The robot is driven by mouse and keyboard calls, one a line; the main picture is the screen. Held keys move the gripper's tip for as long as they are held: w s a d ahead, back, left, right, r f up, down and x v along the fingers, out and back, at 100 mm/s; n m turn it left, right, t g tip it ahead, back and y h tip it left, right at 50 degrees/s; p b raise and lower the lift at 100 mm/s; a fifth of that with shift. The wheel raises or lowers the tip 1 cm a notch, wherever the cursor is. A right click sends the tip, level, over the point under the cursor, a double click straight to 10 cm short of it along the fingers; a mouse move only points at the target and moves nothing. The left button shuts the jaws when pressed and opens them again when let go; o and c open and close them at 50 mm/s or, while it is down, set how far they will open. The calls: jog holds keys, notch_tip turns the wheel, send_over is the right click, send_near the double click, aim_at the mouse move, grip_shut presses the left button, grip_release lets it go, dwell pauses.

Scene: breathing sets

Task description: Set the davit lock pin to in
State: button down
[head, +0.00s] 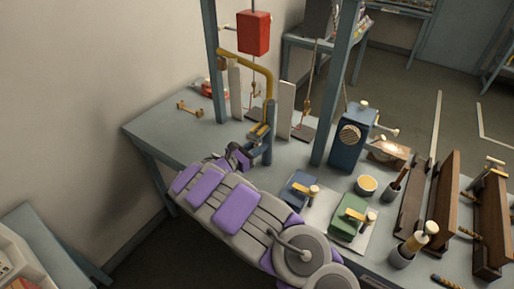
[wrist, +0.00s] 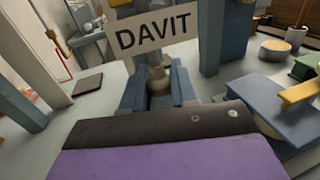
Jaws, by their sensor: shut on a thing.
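My gripper (head: 240,153), dark with purple covers, is at the foot of the post, shut on what appears to be the davit lock pin. The pin itself is hidden by my gripper, so I cannot see how deep it sits.
A red block (head: 254,33) hangs behind the davit, near blue frame posts. To the right stand a blue box with a round grille (head: 346,143), blue and green lever units (head: 350,217), a yellow-topped cup (head: 367,185) and brown racks.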

jog(key=shift+a+r, duration=0.1)
jog(key=shift+r, duration=0.35)
jog(key=c, duration=1)
grip_release()
jog(key=shift+w+a+f, duration=0.1)
jog(key=shift+w+f, duration=0.05)
jog(key=shift+o, duration=0.5)
jog(key=p+v, duration=0.2)
jog(key=v, duration=1.5)
jog(key=shift+s+a, duration=0.25)
jog(key=shift+d, duration=0.1)
